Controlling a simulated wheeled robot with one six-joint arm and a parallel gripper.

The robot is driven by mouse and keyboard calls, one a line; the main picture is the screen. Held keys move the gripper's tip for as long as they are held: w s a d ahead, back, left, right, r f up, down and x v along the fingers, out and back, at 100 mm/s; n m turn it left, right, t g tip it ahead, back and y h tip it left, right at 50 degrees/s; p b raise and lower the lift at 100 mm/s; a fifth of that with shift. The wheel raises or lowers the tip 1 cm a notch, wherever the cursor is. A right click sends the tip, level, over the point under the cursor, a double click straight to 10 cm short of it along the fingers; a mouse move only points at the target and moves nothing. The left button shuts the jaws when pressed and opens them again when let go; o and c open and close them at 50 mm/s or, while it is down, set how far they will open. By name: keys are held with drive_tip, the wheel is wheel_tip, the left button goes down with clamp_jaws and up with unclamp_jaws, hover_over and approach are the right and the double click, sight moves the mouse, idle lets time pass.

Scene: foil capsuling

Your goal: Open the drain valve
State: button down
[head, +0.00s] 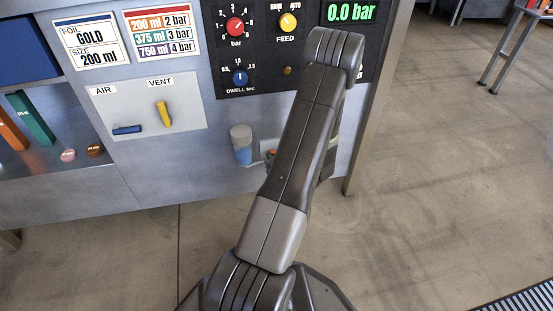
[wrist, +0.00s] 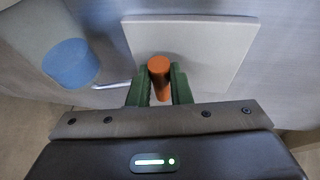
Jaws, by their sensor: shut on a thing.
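An orange handle (wrist: 159,70), which looks like the drain valve's, stands in front of a pale square plate (wrist: 220,50) in the wrist view. My gripper (wrist: 160,84) has its green fingers on both sides of the handle and is shut on it. In the head view my arm hides the gripper and most of the handle. Part of the plate (head: 267,146) shows just left of my arm, low on the panel. I cannot tell from these views how far the handle is turned.
A clear bowl with a blue lower part (head: 241,147) hangs just left of the plate; its blue end (wrist: 70,63) is close left of my gripper. A yellow VENT lever (head: 163,114) and blue AIR lever (head: 127,129) are further left. The display (head: 350,12) reads 0.0 bar.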

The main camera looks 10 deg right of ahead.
drive_tip(key=shift+a, duration=0.15)
idle(0.4)
drive_tip(key=c, duration=1.3)
unclamp_jaws()
drive_tip(key=p+v, duration=0.3)
drive_tip(key=v, duration=1)
drive_tip(key=shift+s+r+p, duration=0.2)
drive_tip(key=shift+s+p, duration=0.15)
drive_tip(key=shift+p, duration=0.05)
drive_tip(key=b+x, duration=0.3)
drive_tip(key=x, duration=1)
drive_tip(key=shift+w+f+b, duration=0.2)
drive_tip(key=shift+w+b, duration=0.2)
